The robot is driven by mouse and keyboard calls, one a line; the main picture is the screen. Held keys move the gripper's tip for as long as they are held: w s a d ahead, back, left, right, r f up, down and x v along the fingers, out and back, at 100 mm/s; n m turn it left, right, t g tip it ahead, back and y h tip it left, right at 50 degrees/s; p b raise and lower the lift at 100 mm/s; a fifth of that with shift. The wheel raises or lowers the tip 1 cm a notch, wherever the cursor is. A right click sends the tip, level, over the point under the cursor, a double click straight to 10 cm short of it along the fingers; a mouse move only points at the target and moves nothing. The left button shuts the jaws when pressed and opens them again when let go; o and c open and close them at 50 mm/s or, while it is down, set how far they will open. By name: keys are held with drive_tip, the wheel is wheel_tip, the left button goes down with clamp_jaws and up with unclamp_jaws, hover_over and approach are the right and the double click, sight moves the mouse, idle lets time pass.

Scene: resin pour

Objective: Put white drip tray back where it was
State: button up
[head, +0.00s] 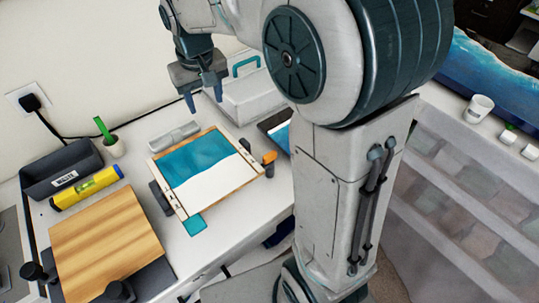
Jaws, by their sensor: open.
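No separate white drip tray stands out clearly. A flat white surface (222,190) lies within a wood-edged rectangular frame (258,168) on the white table, with a teal area (198,158) over its far part. I cannot tell whether this white surface is the tray. My gripper (205,103) is open and empty, fingers pointing down, above the back of the table, beyond the frame and left of a white case with a teal handle (250,100). My arm hides part of the table's right side.
A wooden board (105,240), yellow level (87,188) and dark bin (62,170) lie left. A small pot (115,147) stands near the wall.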

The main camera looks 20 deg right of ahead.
drive_tip(key=s+d+f+m+t, duration=0.1)
drive_tip(key=s+d, duration=0.3)
drive_tip(key=s, duration=0.6)
drive_tip(key=s+d+f+m, duration=0.1)
drive_tip(key=s+d, duration=0.3)
drive_tip(key=s, duration=0.5)
drive_tip(key=shift+s+f+t, duration=0.3)
drive_tip(key=shift+s+t, duration=0.1)
